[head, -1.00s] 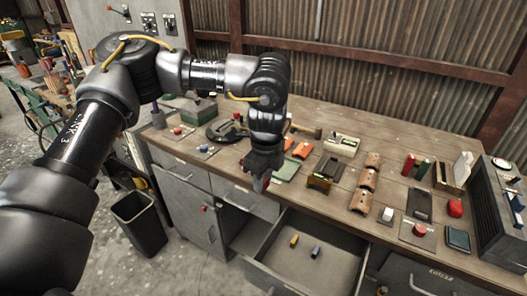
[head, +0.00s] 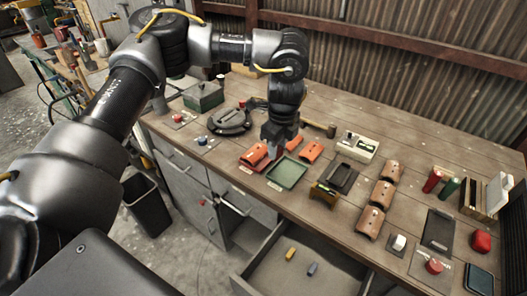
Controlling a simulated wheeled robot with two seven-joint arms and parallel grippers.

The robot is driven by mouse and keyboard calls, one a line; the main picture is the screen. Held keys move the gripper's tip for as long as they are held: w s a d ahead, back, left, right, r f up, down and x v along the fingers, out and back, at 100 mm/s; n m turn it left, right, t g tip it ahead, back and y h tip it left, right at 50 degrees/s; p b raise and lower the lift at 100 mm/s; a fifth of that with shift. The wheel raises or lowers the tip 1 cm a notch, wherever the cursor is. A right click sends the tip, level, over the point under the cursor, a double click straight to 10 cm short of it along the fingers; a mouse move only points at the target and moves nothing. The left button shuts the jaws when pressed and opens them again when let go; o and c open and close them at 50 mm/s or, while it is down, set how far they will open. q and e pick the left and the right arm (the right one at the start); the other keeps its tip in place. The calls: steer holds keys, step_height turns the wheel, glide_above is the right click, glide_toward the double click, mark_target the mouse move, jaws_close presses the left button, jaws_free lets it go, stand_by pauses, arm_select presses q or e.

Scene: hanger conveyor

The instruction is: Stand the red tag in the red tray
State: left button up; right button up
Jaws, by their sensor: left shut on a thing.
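My left gripper (head: 273,149) points down over the worktop at the red tray (head: 249,166). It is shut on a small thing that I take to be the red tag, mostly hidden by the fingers. The red tray lies flat near the worktop's front edge, partly hidden behind the gripper, with red showing inside it. I cannot tell whether the held tag touches the tray floor. A green tray (head: 287,173) lies just right of the red one. My right gripper is not in view.
An orange-brown block (head: 312,150) and a hammer (head: 318,127) lie behind the trays. A dark round stand (head: 229,122) is at the left. A yellow-sided holder (head: 325,192) stands to the right. Below, an open drawer (head: 297,275) sticks out.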

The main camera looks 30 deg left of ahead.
arm_select(q)
steer(key=w+a+f+p, duration=0.3)
steer(key=w+a+f, duration=0.2)
steer(key=w+a, duration=0.1)
steer(key=shift+f, duration=0.4)
steer(key=shift+w+a+f, duration=0.3)
steer(key=shift+a+f, duration=0.2)
steer(key=shift+f, duration=0.35)
steer(key=shift+w+a+f, duration=0.1)
steer(key=shift+w+f, duration=0.15)
steer(key=shift+f, duration=0.1)
steer(key=shift+w+a+f+p, duration=0.1)
steer(key=shift+a+f+p, duration=0.05)
steer(key=shift+p, duration=0.15)
step_height(320, 180, down, 3)
steer(key=shift+r+p, duration=0.1)
steer(key=shift+p, duration=0.35)
steer(key=shift+a+f, duration=0.1)
steer(key=shift+f, duration=0.15)
steer(key=o, duration=1.1)
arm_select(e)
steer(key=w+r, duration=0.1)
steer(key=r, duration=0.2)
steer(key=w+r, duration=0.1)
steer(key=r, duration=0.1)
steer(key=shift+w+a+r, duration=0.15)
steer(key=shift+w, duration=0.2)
